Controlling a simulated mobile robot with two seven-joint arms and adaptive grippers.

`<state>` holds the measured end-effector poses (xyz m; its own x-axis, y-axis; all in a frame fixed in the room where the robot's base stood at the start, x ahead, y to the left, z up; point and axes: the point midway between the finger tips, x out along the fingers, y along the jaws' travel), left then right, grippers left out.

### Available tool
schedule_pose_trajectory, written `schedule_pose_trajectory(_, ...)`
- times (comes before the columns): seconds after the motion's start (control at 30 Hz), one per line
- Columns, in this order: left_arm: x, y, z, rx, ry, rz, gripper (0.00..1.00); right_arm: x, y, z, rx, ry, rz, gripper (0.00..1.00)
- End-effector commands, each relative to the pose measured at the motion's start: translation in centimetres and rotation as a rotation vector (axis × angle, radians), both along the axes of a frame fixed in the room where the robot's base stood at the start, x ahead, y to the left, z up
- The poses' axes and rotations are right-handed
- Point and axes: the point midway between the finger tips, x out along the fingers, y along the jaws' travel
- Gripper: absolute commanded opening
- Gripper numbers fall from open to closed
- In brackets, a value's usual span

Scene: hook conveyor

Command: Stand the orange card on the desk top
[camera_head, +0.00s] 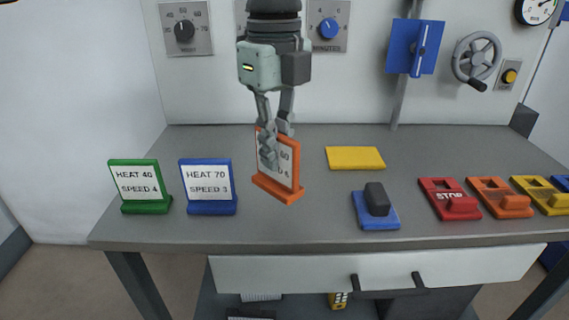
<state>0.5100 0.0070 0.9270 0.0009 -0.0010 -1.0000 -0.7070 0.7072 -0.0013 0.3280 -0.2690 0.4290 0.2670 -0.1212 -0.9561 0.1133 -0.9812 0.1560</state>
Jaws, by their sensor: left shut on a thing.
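The orange card (278,188) is upright, with a white face of partly hidden text and an orange foot. My left gripper (272,140) comes down from above and is shut on the card's upper part, covering some of its text. The card is over the middle of the grey desk top (300,230); I cannot tell whether its foot touches the surface. My right gripper is not in view.
A green card (143,185) and a blue card (208,186) stand to the left. A yellow plate (355,158), a blue block with a dark handle (376,204) and a red STOP block (449,200) lie to the right. The desk's front middle is clear.

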Motion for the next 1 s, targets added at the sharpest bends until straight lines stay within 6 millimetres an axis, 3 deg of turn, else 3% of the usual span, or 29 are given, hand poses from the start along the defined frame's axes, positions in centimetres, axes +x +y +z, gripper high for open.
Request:
schedule_pose_trajectory(0.27, 1.5, -0.7, -1.5, 0.001, 0.001, -0.001, 0.00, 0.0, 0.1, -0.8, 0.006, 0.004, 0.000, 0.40)
schedule_pose_trajectory(0.53, 1.4, -0.7, -4.9, 0.000, 0.000, 0.001, 0.00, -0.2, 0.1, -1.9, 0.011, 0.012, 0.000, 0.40)
schedule_pose_trajectory(1.0, 1.4, -0.7, -5.3, -0.001, -0.001, 0.002, 0.00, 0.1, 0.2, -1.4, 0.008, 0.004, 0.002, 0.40)
